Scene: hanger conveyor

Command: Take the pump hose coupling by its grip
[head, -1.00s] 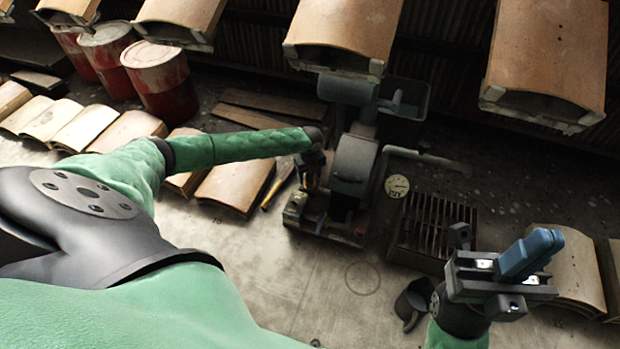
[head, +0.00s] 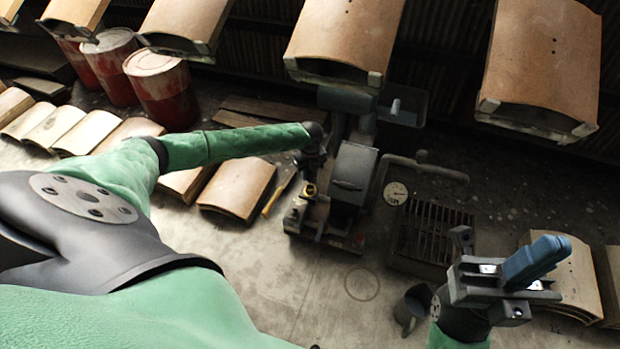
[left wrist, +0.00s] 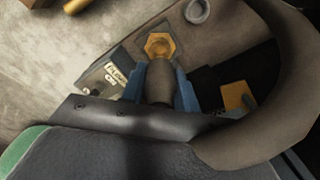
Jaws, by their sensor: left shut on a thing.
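The pump hose coupling shows in the left wrist view as a dark rounded grip (left wrist: 158,84) with a brass hex end (left wrist: 160,46). My left gripper (left wrist: 160,100) has its blue fingers on both sides of the grip and is shut on it. A thick dark hose (left wrist: 255,130) curves along the right of that view. In the head view, my left gripper (head: 313,175) is at the left side of the pump (head: 353,175); its fingers are small and dark there. My right gripper (head: 535,262) is at the lower right, its blue fingers together, with nothing visible between them.
Large curved tan tiles (head: 345,35) hang along the top. Red drums (head: 165,90) stand at the back left. More tiles (head: 236,188) lie on the floor. Right of the pump are a gauge (head: 396,193), a floor grate (head: 430,232) and a dark jug (head: 412,305). The front floor is bare.

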